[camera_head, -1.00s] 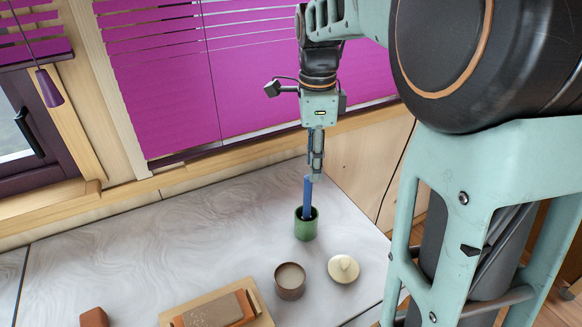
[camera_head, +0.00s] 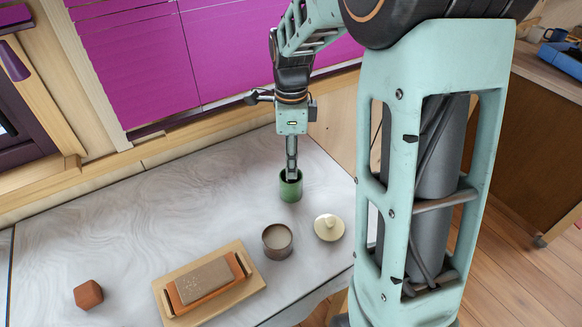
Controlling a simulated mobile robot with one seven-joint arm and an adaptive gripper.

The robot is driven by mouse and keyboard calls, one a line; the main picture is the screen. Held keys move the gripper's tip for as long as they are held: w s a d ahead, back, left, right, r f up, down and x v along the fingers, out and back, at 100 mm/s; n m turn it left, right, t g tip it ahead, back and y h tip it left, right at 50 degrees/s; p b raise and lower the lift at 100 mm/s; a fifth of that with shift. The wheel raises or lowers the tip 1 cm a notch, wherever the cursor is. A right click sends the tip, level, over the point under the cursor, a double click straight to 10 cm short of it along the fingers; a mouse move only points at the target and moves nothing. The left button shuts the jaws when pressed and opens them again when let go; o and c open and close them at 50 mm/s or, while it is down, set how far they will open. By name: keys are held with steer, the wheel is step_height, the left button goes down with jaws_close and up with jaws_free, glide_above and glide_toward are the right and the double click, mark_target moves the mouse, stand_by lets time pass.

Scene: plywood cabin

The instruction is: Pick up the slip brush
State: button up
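A green cup (camera_head: 290,190) stands upright on the pale marbled counter, below my gripper. The blue upright handle that stood in it a second ago, which I take to be the slip brush, does not show now. My gripper (camera_head: 292,172) points straight down, with its fingertips at the cup's mouth. The fingers are seen edge-on and hide whatever is between or behind them, so I cannot tell whether they are closed on the handle.
A brown pot (camera_head: 278,243) and a cream knobbed lid (camera_head: 328,228) sit just in front of the cup. A small reddish lump (camera_head: 88,295) lies at left.

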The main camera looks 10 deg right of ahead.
steer(key=shift+f, duration=0.2)
jaws_close()
step_height(320, 180, up, 10)
steer(key=shift+r, duration=0.1)
stand_by(0.6)
